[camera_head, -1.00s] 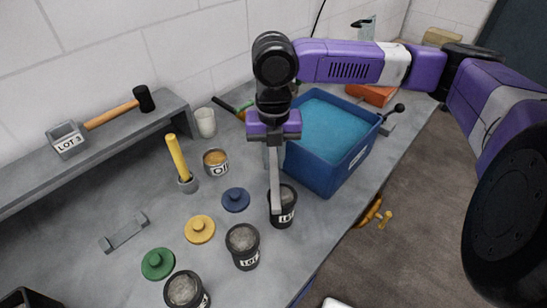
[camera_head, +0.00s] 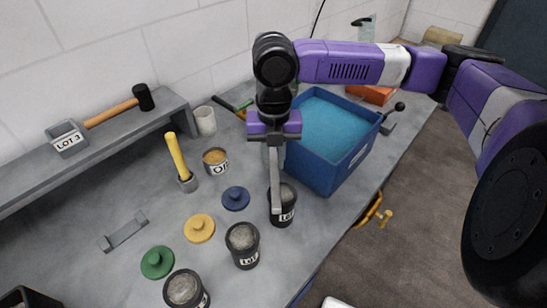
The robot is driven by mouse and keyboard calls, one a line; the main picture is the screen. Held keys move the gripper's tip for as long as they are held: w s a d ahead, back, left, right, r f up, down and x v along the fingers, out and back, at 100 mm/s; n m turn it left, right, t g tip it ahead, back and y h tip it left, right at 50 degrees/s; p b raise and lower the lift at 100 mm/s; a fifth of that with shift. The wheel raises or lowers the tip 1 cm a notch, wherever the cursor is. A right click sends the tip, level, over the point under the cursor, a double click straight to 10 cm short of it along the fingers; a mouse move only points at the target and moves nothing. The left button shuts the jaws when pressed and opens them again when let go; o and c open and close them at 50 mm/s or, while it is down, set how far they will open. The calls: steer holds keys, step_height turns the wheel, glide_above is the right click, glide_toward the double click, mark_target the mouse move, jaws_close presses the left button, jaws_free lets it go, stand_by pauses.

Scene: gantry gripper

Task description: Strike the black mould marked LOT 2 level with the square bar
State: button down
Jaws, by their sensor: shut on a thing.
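My gripper (camera_head: 273,140) is shut on the grey square bar (camera_head: 277,180), which extends from the jaws towards the near side of the bench. The bar's near end lies over the left part of a black mould (camera_head: 289,195) filled with grey material; I cannot tell if they touch. Two more filled black moulds stand nearer, one in the middle (camera_head: 242,238) and one at the bottom (camera_head: 183,288). Their white labels begin with LOT, but the numbers are too small or hidden to read, so I cannot tell which is LOT 2.
A blue bin (camera_head: 325,180) stands right of the gripper. Blue (camera_head: 236,199), yellow (camera_head: 199,228) and green (camera_head: 157,263) lids lie left of the moulds. An empty grey cradle (camera_head: 123,232) lies further left. A shelf holds a mallet (camera_head: 120,109) and a LOT 3 box (camera_head: 68,140).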

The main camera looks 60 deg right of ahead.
steer(key=shift+s+d, duration=0.35)
steer(key=shift+s, duration=0.25)
steer(key=shift+s+d, duration=0.3)
steer(key=shift+s, duration=0.25)
steer(key=shift+s+d, duration=0.1)
steer(key=shift+s, duration=0.15)
steer(key=shift+w, duration=0.2)
stand_by(0.3)
steer(key=shift+w+a, duration=0.2)
steer(key=shift+w+a+p, duration=0.3)
steer(key=shift+w+p, duration=0.05)
steer(key=shift+w, duration=0.1)
steer(key=shift+w+a, duration=0.1)
steer(key=shift+w, duration=0.15)
steer(key=shift+w+a, duration=0.1)
steer(key=shift+w, duration=0.05)
steer(key=shift+w+a, duration=0.1)
steer(key=shift+w, duration=0.1)
